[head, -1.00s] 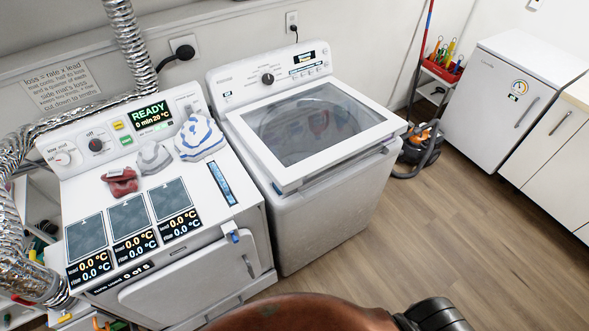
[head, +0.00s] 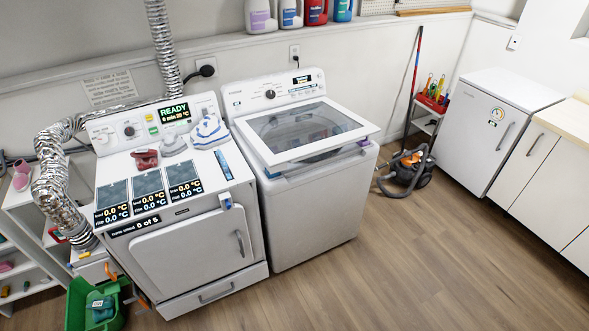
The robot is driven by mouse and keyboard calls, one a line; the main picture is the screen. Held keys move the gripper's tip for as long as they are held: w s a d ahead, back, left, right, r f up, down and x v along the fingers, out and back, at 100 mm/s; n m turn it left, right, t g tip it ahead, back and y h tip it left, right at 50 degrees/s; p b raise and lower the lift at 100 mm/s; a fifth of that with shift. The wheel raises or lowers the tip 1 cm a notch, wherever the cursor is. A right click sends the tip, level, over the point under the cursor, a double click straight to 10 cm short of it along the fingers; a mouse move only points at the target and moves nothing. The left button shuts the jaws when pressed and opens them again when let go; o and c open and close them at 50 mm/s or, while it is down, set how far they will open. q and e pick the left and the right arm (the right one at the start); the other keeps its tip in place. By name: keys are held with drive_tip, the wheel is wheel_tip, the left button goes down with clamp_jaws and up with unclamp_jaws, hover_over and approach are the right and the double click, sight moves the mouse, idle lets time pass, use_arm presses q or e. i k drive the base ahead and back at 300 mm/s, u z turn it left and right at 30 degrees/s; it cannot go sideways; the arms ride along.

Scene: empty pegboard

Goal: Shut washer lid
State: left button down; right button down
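The white top-load washer (head: 318,213) stands in the middle, to the right of a white dryer. Its lid (head: 276,158) has a white frame around a dark glass pane (head: 306,129). The lid's front edge stands a little above the washer top, with a dark gap under it, widest toward the right, so the lid looks slightly raised. Through the glass I see blurred coloured shapes that I cannot make out. Neither of my grippers is in view.
The dryer (head: 193,252) carries folded cloths (head: 210,131) and display panels. A green bin (head: 92,305) is at lower left. A vacuum cleaner (head: 408,170) stands right of the washer, before a white cabinet (head: 492,130). The wood floor (head: 400,265) in front is clear.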

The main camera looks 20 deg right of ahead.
sight(321, 113)
drive_tip(key=z, duration=0.6)
drive_tip(key=i, duration=1.3)
drive_tip(key=u, duration=0.25)
